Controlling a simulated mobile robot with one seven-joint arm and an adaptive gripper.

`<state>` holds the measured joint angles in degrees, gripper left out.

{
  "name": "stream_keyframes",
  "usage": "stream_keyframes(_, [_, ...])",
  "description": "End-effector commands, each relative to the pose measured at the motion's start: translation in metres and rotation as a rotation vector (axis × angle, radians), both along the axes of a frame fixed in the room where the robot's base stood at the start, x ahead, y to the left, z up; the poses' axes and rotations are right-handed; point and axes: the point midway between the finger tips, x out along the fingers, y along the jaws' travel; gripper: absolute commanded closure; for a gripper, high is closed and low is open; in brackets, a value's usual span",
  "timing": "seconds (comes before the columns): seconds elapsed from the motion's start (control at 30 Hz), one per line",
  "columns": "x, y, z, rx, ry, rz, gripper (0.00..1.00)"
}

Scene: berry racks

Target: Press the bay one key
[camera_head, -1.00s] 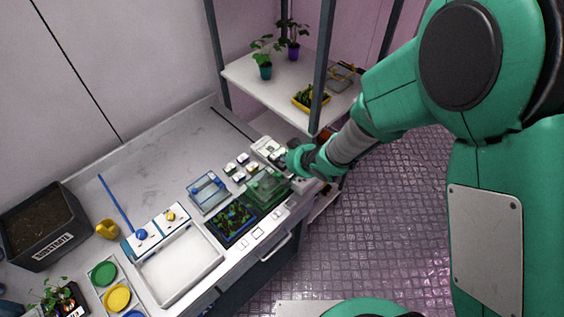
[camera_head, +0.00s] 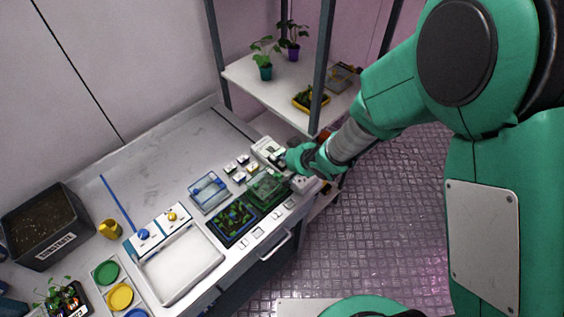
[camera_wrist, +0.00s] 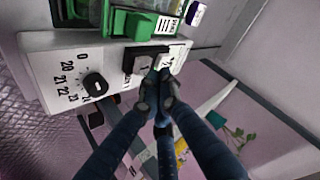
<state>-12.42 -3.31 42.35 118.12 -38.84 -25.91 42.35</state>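A white control box (camera_wrist: 45,62) fills the upper left of the wrist view. It has a black dial (camera_wrist: 95,84) with numbers around it. A black key block (camera_wrist: 140,60) with a pale top sits on its edge beside small lettering, too blurred to read as bay one. My gripper (camera_wrist: 160,80) has its fingertips together at this block's near side, very close to it; contact cannot be told. In the head view the box (camera_head: 268,146) stands at the bench's far right end, with my gripper (camera_head: 288,157) over it, hiding part of it.
A green part (camera_wrist: 132,23) and a white label stand beside the key block. A green clear box (camera_head: 266,188), a blue clear box (camera_head: 208,192) and several small pots (camera_head: 240,168) are close by on the bench. A shelf post (camera_head: 320,70) rises near my arm.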

Motion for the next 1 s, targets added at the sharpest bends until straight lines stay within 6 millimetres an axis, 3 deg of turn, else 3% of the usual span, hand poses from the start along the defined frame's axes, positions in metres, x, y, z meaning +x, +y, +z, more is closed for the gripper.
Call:
stream_keyframes(0.17, [0.0,0.0,0.004,0.0,0.0,0.0,1.0])
stream_keyframes(1.0, [0.0,0.0,0.06,0.0,0.0,0.0,1.0])
